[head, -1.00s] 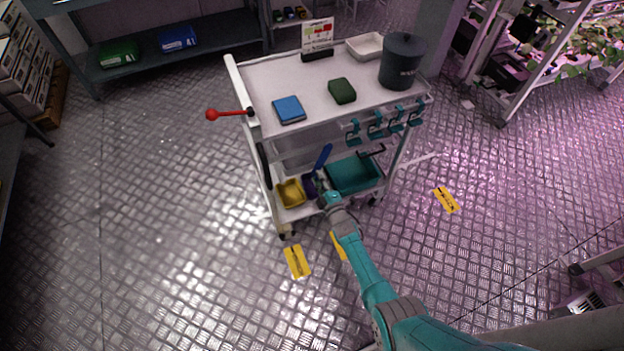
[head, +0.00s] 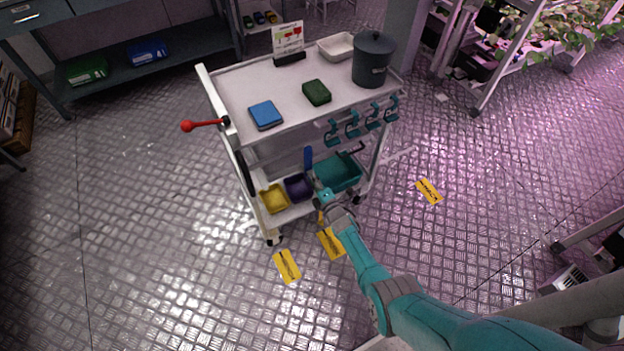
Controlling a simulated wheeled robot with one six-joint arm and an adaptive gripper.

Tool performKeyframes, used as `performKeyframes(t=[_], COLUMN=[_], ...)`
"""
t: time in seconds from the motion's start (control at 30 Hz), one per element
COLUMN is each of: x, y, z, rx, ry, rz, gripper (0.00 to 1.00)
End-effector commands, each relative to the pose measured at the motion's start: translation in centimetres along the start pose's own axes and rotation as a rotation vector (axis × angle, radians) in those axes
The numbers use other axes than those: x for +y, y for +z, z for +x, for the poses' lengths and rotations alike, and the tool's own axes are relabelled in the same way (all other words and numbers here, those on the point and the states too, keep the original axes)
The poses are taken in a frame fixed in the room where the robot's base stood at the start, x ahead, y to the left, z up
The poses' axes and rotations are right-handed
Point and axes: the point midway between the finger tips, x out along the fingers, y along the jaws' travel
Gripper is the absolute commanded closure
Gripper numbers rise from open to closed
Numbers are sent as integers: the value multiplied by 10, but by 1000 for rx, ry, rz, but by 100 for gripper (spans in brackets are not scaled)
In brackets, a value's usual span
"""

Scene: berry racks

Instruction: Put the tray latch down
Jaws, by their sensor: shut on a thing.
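My gripper (head: 317,192) is at the cart's lower shelf, in front of the purple bin and the teal tray (head: 345,177). It is small in the view, and the fingertips are hard to make out. A blue bar (head: 308,159) stands nearly upright at the gripper's tip. It looks like the tray latch, with the gripper shut on its lower end. Whether that end touches a bin or the shelf cannot be told.
The white cart (head: 240,92) carries a blue box (head: 265,114), a green block (head: 317,92) and a dark pot (head: 372,60) on top. A red-knobbed lever (head: 203,125) sticks out left. Teal clamps (head: 352,123) hang along the front. Yellow (head: 274,199) and purple (head: 298,187) bins sit below.

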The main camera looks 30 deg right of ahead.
Motion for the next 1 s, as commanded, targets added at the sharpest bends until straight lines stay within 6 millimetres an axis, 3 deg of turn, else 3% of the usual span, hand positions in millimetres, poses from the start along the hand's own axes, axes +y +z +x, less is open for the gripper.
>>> performKeyframes(t=[0.17,0.2,0.27,0.3,0.67,1.0], x=[0,0,0,0,-1,-1], y=[2,2,2,2,1,1], z=[0,0,0,0,-3,-39], rx=[-3,-3,-3,-3,-2,-3], ry=[-2,-2,-1,-1,-1,-2], rz=[1,1,2,2,2,1], gripper=[100,65,50,48,48,48])
